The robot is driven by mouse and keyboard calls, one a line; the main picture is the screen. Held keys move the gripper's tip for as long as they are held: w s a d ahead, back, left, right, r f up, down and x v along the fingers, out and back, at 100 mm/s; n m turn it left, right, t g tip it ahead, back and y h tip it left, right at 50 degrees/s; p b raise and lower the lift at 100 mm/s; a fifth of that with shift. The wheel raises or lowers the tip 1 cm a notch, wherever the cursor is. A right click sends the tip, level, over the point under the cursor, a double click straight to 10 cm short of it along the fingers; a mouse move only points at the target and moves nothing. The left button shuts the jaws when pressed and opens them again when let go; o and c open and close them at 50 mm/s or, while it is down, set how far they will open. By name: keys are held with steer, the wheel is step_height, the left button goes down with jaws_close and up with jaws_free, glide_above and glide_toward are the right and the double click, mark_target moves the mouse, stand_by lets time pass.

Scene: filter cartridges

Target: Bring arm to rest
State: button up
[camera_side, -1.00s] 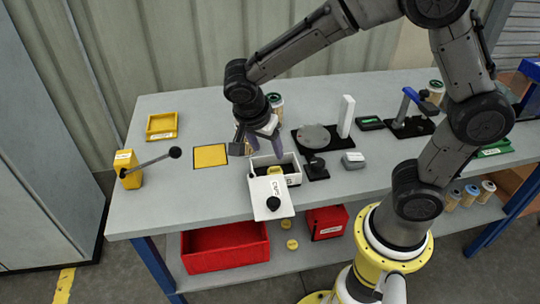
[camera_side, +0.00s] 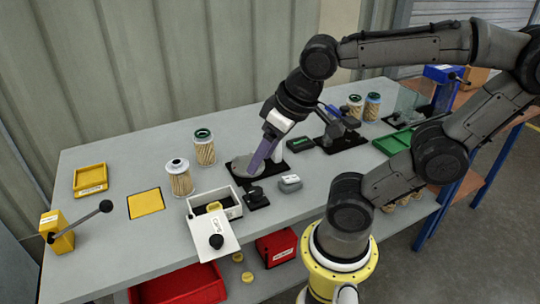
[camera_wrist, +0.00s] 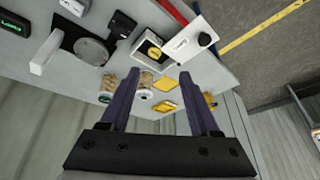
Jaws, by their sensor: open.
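My gripper (camera_side: 256,165) hangs pointing down over the turntable area in the side view, with its purple fingers in front of the grey round disc (camera_side: 240,168). In the wrist view its two fingers (camera_wrist: 158,82) stand wide apart with nothing held between them. Two filter cartridges stand upright on the bench to its left: a white-capped one (camera_side: 180,178) and a green-capped one (camera_side: 204,150). The white caps box (camera_side: 232,212) stands in front of them, its lid (camera_side: 210,240) folded toward the front. A yellow cap shows inside the box.
A yellow pad (camera_side: 146,203), a yellow tray (camera_side: 90,180) and a yellow lever unit (camera_side: 60,235) are at left. A blue-handled press (camera_side: 335,122), two more cartridges and a green tray (camera_side: 393,142) are at right. A small grey block (camera_side: 290,184) lies near the front. Red bins sit below.

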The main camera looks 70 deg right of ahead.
steer(key=shift+s+a+n+t, duration=0.1)
steer(key=shift+s+n+t, duration=0.2)
steer(key=shift+s+n, duration=0.6)
steer(key=shift+w, duration=0.15)
stand_by(0.4)
